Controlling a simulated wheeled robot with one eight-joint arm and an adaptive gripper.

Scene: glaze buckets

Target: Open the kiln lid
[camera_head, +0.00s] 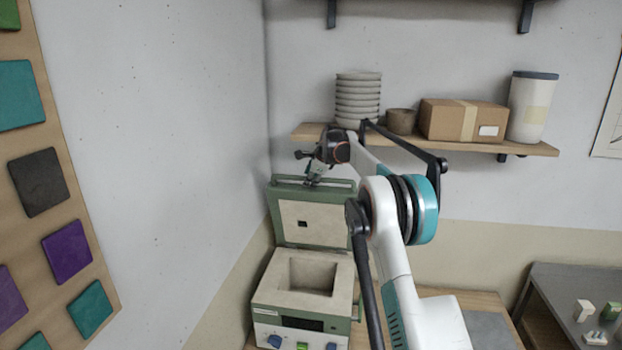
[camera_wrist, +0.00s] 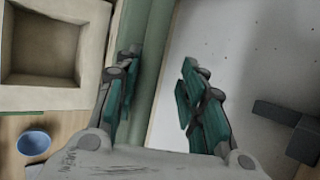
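The kiln (camera_head: 302,300) is a cream and green box with an open square chamber, which also shows at the upper left of the wrist view (camera_wrist: 42,45). Its lid (camera_head: 310,222) stands raised, nearly upright, at the back, with a green bar along its top edge. My gripper (camera_head: 314,172) is at that top edge. In the wrist view my gripper (camera_wrist: 160,95) has its teal-padded fingers apart. A green strip of the lid (camera_wrist: 152,55) runs beside the left finger, partly in the gap. I cannot tell whether they touch.
A wooden shelf (camera_head: 540,149) behind my arm holds stacked discs (camera_head: 358,98), a cardboard box (camera_head: 462,120) and a white canister (camera_head: 531,108). The wall (camera_head: 170,150) is close on the left. A grey table (camera_head: 560,285) stands at the right.

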